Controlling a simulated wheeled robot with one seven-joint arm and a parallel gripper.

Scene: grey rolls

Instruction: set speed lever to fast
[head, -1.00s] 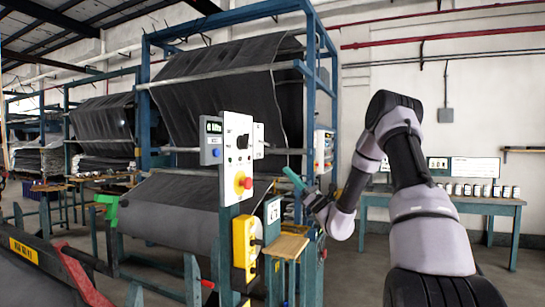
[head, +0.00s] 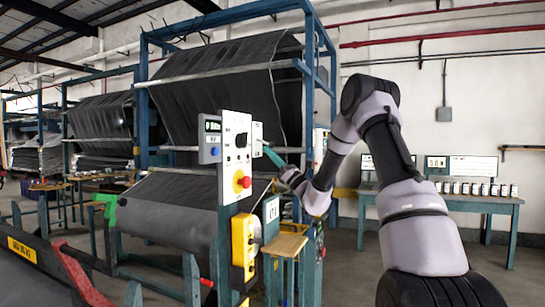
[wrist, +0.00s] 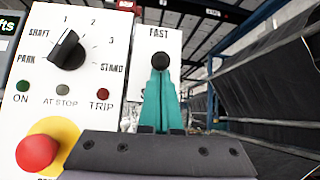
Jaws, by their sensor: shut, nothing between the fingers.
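The speed plate (wrist: 143,50) is white, reads FAST at its top, and has a lower label mostly hidden by my fingers. The lever's round black knob (wrist: 160,61) shows just below FAST; the rest of the lever is hidden. My gripper (wrist: 160,76) has teal fingers shut together, their tips just under the knob in the picture. I cannot tell whether they touch it. In the head view my gripper (head: 267,151) points up and left at the speed plate (head: 257,134), beside the control panel; the lever is not clear there.
The white control panel (wrist: 88,30) stands close on the left, with a black rotary selector (wrist: 66,50) and a red stop button (wrist: 37,153) on yellow. A yellow box (head: 243,243) hangs below it. The dark fabric roll (head: 165,208) and blue frame lie behind.

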